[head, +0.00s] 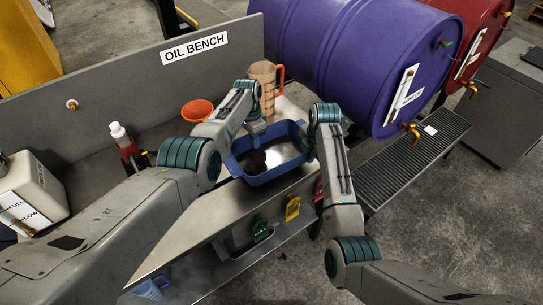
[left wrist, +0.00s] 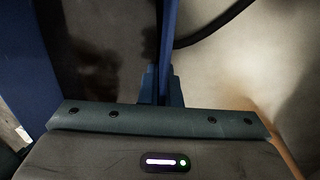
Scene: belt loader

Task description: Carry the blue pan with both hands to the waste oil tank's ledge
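The blue pan (head: 262,179) sits at the front of the oil bench, with dark liquid or reflection inside. My left gripper (head: 257,137) is at the pan's far left rim. In the left wrist view its fingers (left wrist: 162,88) are close together on the thin blue pan wall (left wrist: 169,30). My right gripper (head: 310,152) is at the pan's right end; its fingertips are mostly hidden by its own wrist, so I cannot see its grip. I cannot identify a waste oil tank by label in these views.
An orange bowl (head: 197,110), a jug (head: 262,82) and a bottle (head: 122,140) stand on the bench. A purple drum (head: 340,50) and a red drum (head: 485,30) lie behind. A grating (head: 425,150) and grey box (head: 510,115) are at right.

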